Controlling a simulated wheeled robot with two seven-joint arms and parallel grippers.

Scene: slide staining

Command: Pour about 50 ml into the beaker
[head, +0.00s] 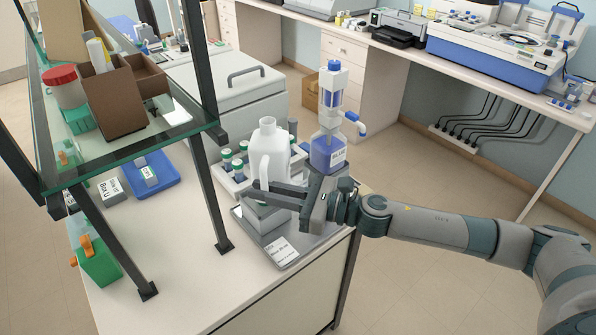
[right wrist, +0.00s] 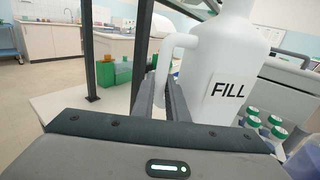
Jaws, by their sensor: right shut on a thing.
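A white plastic jug (head: 267,143) with an open neck stands upright near the bench's right end. In the right wrist view the jug (right wrist: 222,60) carries the label FILL. My right gripper (head: 262,193) is shut on the jug's handle, reaching in from the right; its fingers (right wrist: 165,100) close on the lower part of the handle in the right wrist view. I cannot tell whether the jug's base touches what lies under it. I cannot make out a beaker in either view. My left gripper is not in view.
A blue dispenser bottle (head: 328,150) stands right behind my right gripper. A rack of green-capped bottles (head: 226,178) is close behind the jug. A grey tray (head: 298,262) lies below. A glass shelf (head: 150,140) on dark posts overhangs the left.

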